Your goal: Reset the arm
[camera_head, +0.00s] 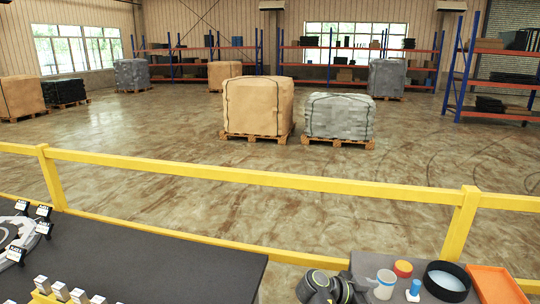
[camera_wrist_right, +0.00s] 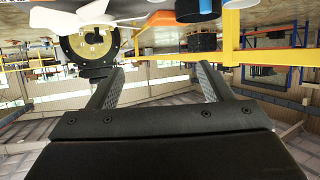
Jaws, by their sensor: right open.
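My right gripper (camera_wrist_right: 159,70) shows in the right wrist view with its two dark fingers spread wide apart. Nothing is between the fingers. The wrist view is upside down, with the floor and tables at the top and the roof below. In the head view, a black jointed part with yellow marks (camera_head: 328,288) shows at the bottom edge; I cannot tell whether it is part of my right arm. My left arm and gripper are not in view.
A dark table (camera_head: 175,265) at lower left bears small white blocks (camera_head: 60,291). At lower right stand a pale cup (camera_head: 385,285), a red-lidded jar (camera_head: 403,269), a black round container (camera_head: 447,283) and an orange tray (camera_head: 495,285). A yellow railing (camera_head: 250,175) runs behind.

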